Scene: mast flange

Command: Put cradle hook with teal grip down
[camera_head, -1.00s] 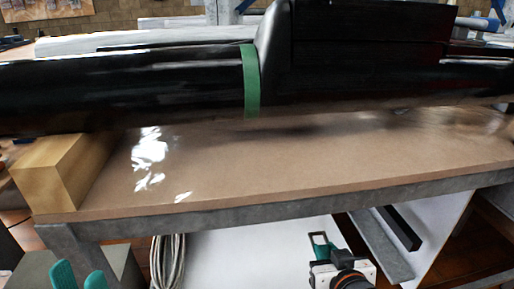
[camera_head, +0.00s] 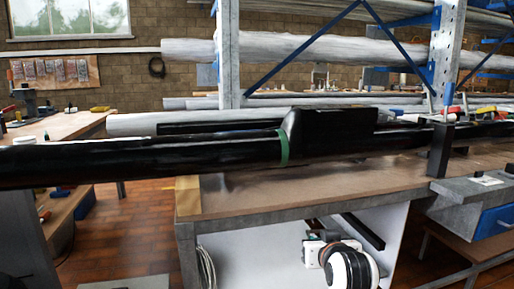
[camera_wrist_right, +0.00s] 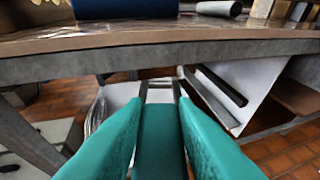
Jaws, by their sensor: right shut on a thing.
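My right gripper (camera_head: 317,249) is low in front of the bench in the head view, with its white and black wrist below. In the right wrist view its two teal fingers (camera_wrist_right: 159,104) are shut on the teal grip of the cradle hook (camera_wrist_right: 160,145). The hook's thin grey metal end shows beyond the grip, in front of the white panel under the bench. In the head view the hook is small and mostly hidden by the gripper. The black mast (camera_head: 140,160) lies along the bench, with a green band (camera_head: 284,149) around it. My left gripper is out of view.
The brown-topped bench (camera_head: 330,195) has a wooden block (camera_head: 188,196) at its left end. A white panel (camera_head: 240,250) and a cable coil (camera_head: 206,268) are under it. A grey cabinet (camera_head: 470,193) stands at right. Brick-coloured floor is open at left.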

